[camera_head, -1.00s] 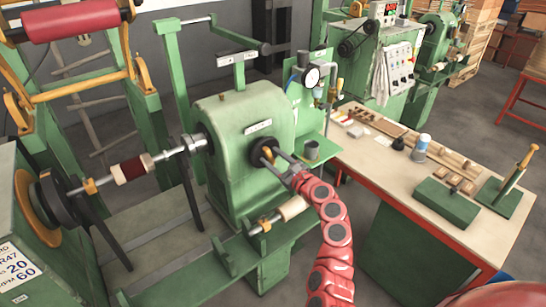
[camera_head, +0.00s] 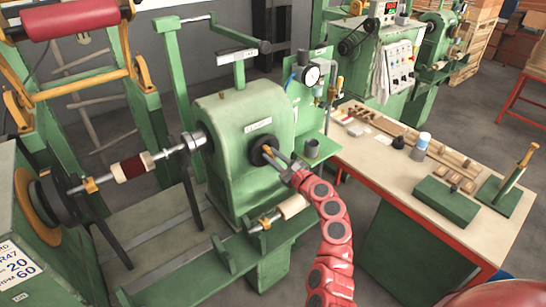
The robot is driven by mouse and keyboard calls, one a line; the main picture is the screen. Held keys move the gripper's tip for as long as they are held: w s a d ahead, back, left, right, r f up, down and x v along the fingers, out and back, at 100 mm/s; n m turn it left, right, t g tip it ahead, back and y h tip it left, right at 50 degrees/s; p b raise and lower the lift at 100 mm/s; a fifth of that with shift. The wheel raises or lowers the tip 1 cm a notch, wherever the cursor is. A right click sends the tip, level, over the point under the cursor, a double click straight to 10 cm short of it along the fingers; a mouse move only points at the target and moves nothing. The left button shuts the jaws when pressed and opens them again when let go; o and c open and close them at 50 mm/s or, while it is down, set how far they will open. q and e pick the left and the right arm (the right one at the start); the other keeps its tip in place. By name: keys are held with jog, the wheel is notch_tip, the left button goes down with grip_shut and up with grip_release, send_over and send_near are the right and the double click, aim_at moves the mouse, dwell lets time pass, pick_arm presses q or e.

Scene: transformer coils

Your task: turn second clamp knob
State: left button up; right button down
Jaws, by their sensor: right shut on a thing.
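The black round hub (camera_head: 259,152) is on the right face of the green headstock (camera_head: 240,122). A small brass-coloured knob (camera_head: 267,150) shows at the hub. My right gripper (camera_head: 273,154) reaches in from the lower right and is shut on this knob; its fingers partly cover it. The red right arm curves up from the bottom of the picture. A metal shaft (camera_head: 174,152) runs left from the headstock and carries a dark red and cream coil (camera_head: 133,167). My left gripper is not in view.
A pale roller (camera_head: 292,206) sits on the green bed just below the gripper. The workbench (camera_head: 375,165) to the right holds blocks, bottles and a green stand (camera_head: 497,196).

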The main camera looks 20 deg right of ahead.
jog(key=shift+w+d+f+n+b, duration=0.1)
jog(key=shift+f+n+b, duration=0.3)
jog(key=shift+n+b, duration=5.3)
jog(key=shift+s+d+f+n+b, duration=0.1)
jog(key=shift+f+n+b, duration=0.35)
jog(key=shift+n+b, duration=5.2)
jog(key=shift+w+f+n+b, duration=0.1)
jog(key=shift+f+n+b, duration=0.3)
jog(key=shift+n+b, duration=5.25)
jog(key=shift+m+b, duration=1)
jog(key=shift+b, duration=0.1)
jog(key=c, duration=0.8)
grip_release()
jog(key=shift+o, duration=0.2)
jog(key=shift+r, duration=0.1)
